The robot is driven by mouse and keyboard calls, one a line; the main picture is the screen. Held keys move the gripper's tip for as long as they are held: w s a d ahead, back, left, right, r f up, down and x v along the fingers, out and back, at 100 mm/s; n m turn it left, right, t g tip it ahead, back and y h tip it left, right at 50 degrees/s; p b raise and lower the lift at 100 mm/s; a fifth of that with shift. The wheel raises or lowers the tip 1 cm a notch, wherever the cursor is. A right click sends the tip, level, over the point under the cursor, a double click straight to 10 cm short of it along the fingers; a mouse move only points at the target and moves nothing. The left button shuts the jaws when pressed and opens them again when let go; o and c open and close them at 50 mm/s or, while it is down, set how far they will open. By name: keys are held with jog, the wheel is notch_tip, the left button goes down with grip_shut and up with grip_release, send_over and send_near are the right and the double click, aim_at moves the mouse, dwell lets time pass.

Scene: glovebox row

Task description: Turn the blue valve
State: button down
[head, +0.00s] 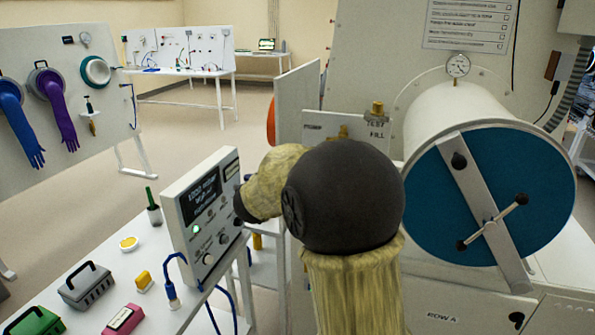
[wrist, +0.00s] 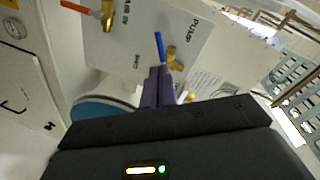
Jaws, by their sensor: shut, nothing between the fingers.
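The blue valve is a blue lever (wrist: 159,47) on a brass body (wrist: 173,58), mounted on a pale labelled panel (wrist: 135,50) in the wrist view. My gripper (wrist: 158,74) is shut and empty, its two dark fingers together. The fingertips overlap the lower part of the lever and lie beside the brass body in the picture; I cannot tell whether they touch. In the head view my arm covers my gripper and the blue lever. Part of the panel (head: 314,127) shows there behind my arm, with brass fittings (head: 377,107).
An orange-handled brass valve (wrist: 108,14) is on the same panel. A large cylinder with a blue round door (head: 430,205) stands to the right. A bench (head: 85,265) with a display box (head: 205,215) and small items is at the left. Open floor (head: 190,115) lies behind.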

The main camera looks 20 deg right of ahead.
jog(key=s+a+f+n+y, duration=0.6)
jog(key=a+f+n+y, duration=0.35)
jog(key=n, duration=0.25)
jog(key=s+a+f+n+g+y, duration=0.1)
jog(key=s+f+n+g, duration=0.3)
jog(key=s, duration=0.6)
jog(key=s+a+f+n+g, duration=0.1)
jog(key=s+f+n+g, duration=0.3)
jog(key=s+f, duration=0.3)
jog(key=s+g, duration=0.1)
jog(key=s, duration=0.2)
jog(key=shift+s+f+y, duration=0.25)
jog(key=shift+f+y, duration=0.1)
jog(key=shift+d, duration=0.1)
